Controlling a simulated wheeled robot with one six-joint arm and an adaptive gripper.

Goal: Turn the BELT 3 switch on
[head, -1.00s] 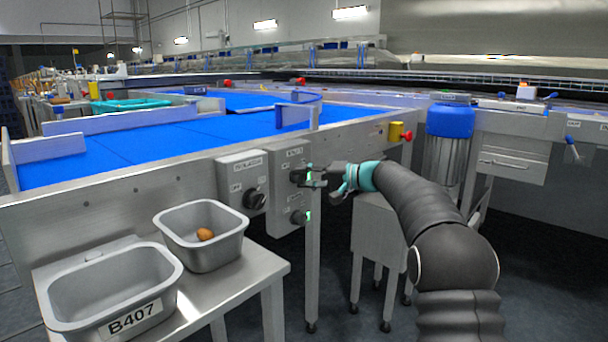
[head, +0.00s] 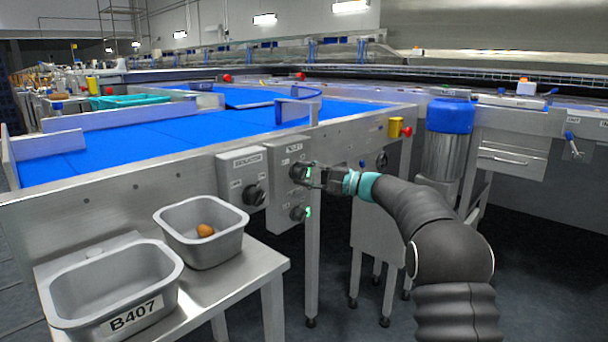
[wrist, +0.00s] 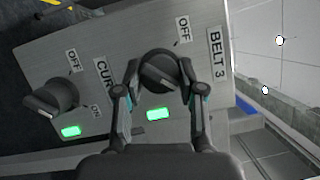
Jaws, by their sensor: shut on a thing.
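The BELT 3 switch is a dark round knob (wrist: 160,71) on a grey panel, with an OFF label and a BELT 3 label beside it in the wrist view. A green lamp (wrist: 157,114) glows next to it. My gripper (wrist: 160,84) is shut on this knob, one finger on each side. In the head view my gripper (head: 312,176) is at the upper knob of the right switch box (head: 288,153). The fingers partly hide the knob, and its ON label is not visible. The knob's handle lies slantwise.
A second knob (wrist: 51,98), labelled CUR in part, has its own lit green lamp. Another switch box (head: 241,164) is close on the left. Two grey bins, one marked B407 (head: 132,316), stand on a side table. A blue belt (head: 150,138) runs behind.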

